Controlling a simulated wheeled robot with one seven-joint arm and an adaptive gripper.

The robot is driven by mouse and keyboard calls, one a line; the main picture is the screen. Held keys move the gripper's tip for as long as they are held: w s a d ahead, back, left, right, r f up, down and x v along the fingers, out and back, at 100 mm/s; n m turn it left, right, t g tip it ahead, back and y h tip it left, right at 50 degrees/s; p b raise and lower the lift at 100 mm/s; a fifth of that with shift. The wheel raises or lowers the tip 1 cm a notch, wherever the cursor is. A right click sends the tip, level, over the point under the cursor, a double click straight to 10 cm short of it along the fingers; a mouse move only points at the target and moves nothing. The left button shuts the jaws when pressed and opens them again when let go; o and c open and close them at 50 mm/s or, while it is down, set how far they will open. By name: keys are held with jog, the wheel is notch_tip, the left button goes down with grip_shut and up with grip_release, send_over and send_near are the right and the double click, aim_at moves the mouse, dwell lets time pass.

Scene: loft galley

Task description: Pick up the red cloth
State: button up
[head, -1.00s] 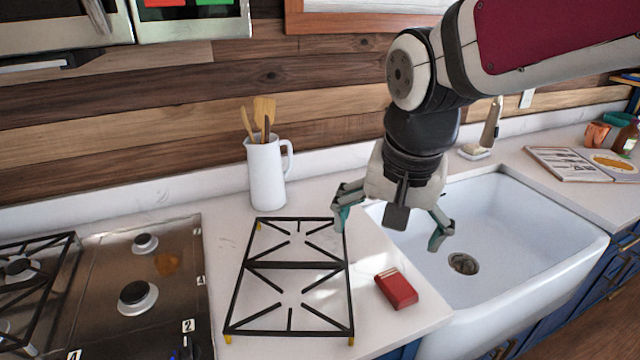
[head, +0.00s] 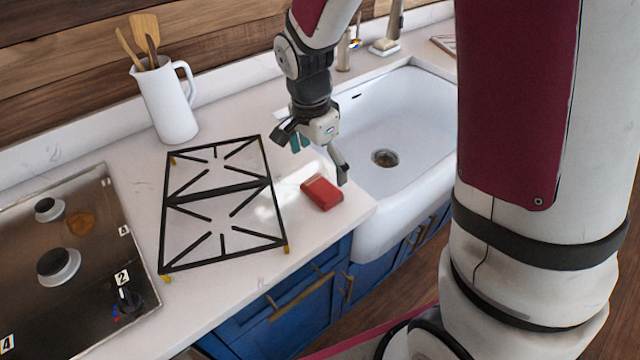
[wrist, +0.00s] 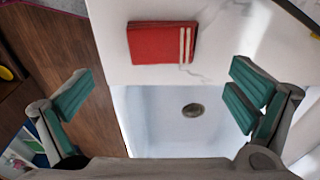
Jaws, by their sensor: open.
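The red cloth (head: 321,193) is a small folded block on the white counter, between the black grate and the sink's left corner. In the wrist view the cloth (wrist: 161,43) lies near the top middle, with two pale stripes at its right end. My gripper (head: 318,160) is above the counter by the sink's left edge, slightly behind the cloth. In the wrist view my gripper (wrist: 165,98) has its teal-padded fingers wide apart and nothing between them. The cloth lies beyond the fingertips, not touched.
A black burner grate (head: 222,189) lies on the counter left of the cloth. A white sink (head: 410,107) is on the right. A white pitcher with wooden utensils (head: 167,104) stands behind. A cooktop (head: 70,262) is at left. The counter's front edge is close to the cloth.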

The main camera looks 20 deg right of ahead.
aim_at(321, 186)
jog(key=shift+w+d+f+p, duration=0.15)
jog(key=shift+f, duration=1.75)
jog(key=shift+w+d+f+p, duration=0.1)
jog(key=shift+f+p, duration=0.05)
jog(key=shift+f, duration=1.75)
jog(key=shift+c, duration=0.6)
jog(key=c, duration=0.9)
